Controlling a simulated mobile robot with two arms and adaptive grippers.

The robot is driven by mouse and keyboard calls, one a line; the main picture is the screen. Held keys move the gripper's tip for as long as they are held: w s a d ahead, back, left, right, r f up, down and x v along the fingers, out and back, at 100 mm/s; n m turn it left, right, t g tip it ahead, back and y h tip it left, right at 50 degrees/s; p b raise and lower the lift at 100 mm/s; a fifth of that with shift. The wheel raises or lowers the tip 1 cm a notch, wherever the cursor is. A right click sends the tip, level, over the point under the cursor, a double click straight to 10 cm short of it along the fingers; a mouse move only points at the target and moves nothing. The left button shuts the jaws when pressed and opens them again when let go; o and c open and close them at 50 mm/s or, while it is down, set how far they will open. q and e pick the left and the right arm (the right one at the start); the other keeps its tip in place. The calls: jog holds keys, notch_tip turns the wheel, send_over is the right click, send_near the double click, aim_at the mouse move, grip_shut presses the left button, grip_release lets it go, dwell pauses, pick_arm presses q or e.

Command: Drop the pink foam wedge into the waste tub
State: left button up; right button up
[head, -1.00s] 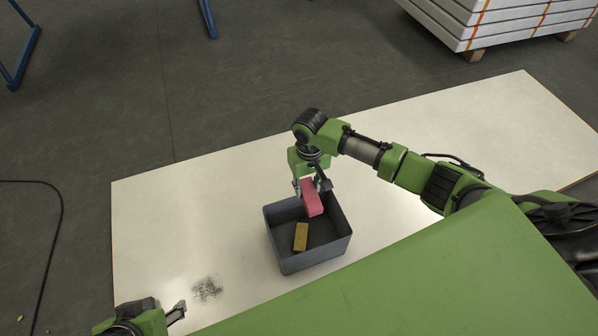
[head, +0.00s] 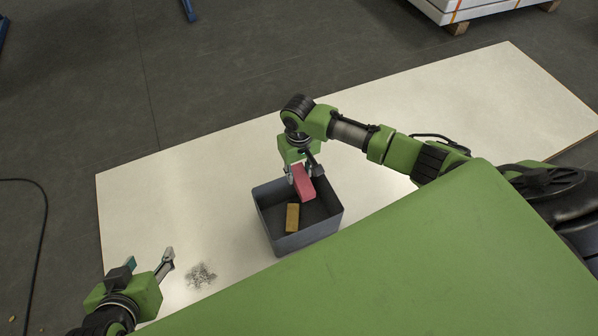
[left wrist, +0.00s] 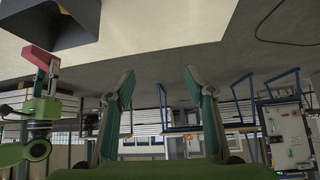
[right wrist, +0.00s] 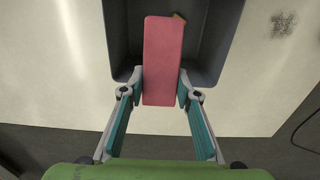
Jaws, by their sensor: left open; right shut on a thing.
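The pink foam wedge (head: 303,183) is held by my right gripper (head: 303,173) above the waste tub. In the right wrist view the wedge (right wrist: 163,60) sits between the two fingertips (right wrist: 163,92), with the dark tub (right wrist: 215,45) behind it. The waste tub (head: 305,237) is a grey open box on the white board. A yellow-brown block (head: 292,217) lies inside it. My left gripper (head: 150,266) is open and empty at the lower left, away from the tub. The left wrist view shows its spread fingers (left wrist: 158,85), and the wedge (left wrist: 40,58) beside the tub's edge.
The white board (head: 400,100) has wide clear areas to the left and right of the tub. A dark speckled patch (head: 200,275) lies on it near my left gripper. A pallet stack (head: 470,8) stands on the floor at the back right.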

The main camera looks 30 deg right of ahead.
aim_at(299, 179)
notch_tip(299, 179, down, 2)
jog(key=shift+b, duration=1.05)
jog(key=shift+f+b, duration=0.8)
jog(key=shift+b, duration=0.2)
pick_arm(q)
jog(key=w+d+r+t+h, duration=0.1)
jog(key=w+r+t, duration=0.3)
jog(key=r, duration=0.5)
jog(key=w+d+r+t+h, duration=0.2)
jog(key=w+d+r+t, duration=0.2)
jog(key=r+t, duration=0.3)
jog(key=shift+w+r+m+t+h, duration=0.3)
jog(key=shift+w+r, duration=0.15)
jog(key=shift+r, duration=1.25)
pick_arm(e)
jog(key=shift+f, duration=0.1)
jog(key=o, duration=1)
notch_tip(299, 179, up, 12)
jog(key=shift+r, duration=0.1)
